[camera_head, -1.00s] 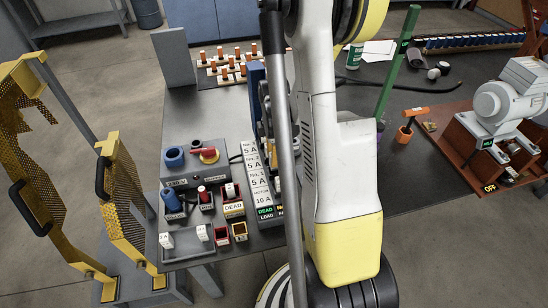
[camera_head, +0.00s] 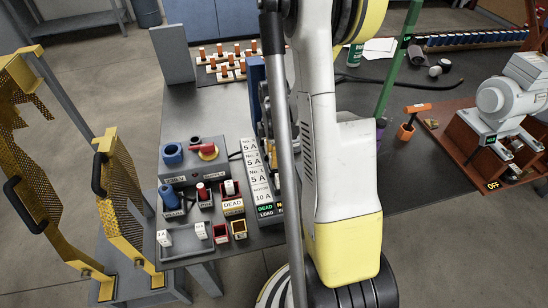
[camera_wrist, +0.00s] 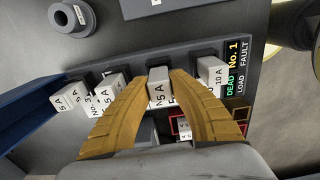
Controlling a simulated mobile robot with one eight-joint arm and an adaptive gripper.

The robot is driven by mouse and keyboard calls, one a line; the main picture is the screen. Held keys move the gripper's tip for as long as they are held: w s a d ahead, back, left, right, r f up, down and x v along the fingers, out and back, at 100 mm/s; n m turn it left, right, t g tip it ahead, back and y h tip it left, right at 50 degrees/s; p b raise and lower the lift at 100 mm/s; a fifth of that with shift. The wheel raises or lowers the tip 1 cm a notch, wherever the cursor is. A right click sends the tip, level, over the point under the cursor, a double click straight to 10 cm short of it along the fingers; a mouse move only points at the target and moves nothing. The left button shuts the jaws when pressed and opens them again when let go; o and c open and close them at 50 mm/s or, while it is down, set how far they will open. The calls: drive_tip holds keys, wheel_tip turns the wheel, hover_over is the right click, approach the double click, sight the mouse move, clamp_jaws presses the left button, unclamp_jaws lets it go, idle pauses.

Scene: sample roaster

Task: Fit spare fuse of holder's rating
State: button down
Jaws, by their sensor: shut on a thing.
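In the wrist view my gripper (camera_wrist: 153,82) has its yellow fingers shut on a pale fuse carrier (camera_wrist: 159,85) marked 5 A, at a slot of the dark fuse panel (camera_wrist: 130,70). I cannot tell how deep it sits. Other carriers stand left of it, and a 10 A carrier (camera_wrist: 211,76) stands right. The panel display (camera_wrist: 236,70) reads No. 1 FAULT and DEAD LOAD. Two white fuses (camera_head: 165,238) (camera_head: 201,230) lie in a grey tray (camera_head: 185,252).
Small red (camera_head: 220,232) and yellow (camera_head: 239,229) bins sit at the front edge. A yellow mesh guard (camera_head: 117,190) stands left. A roaster motor (camera_head: 500,105) is right.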

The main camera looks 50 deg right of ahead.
drive_tip(key=shift+f+b, duration=0.55)
drive_tip(key=shift+f, duration=0.15)
drive_tip(key=c, duration=1.2)
unclamp_jaws()
drive_tip(key=shift+c, duration=0.2)
wheel_tip(320, 180, up, 12)
drive_tip(key=shift+r, duration=0.1)
drive_tip(key=s+a+r+m+t, duration=0.1)
drive_tip(key=a+r+m+t, duration=0.1)
drive_tip(key=a, duration=0.6)
drive_tip(key=s+a+r+m+t, duration=0.2)
drive_tip(key=a+r+m, duration=0.3)
drive_tip(key=a, duration=0.4)
drive_tip(key=s+a+r+m+t, duration=0.2)
drive_tip(key=a+r+m+t, duration=0.1)
drive_tip(key=a, duration=0.5)
drive_tip(key=shift+s+a+r+m, duration=0.25)
drive_tip(key=shift+r+m, duration=0.05)
drive_tip(key=shift+m, duration=0.5)
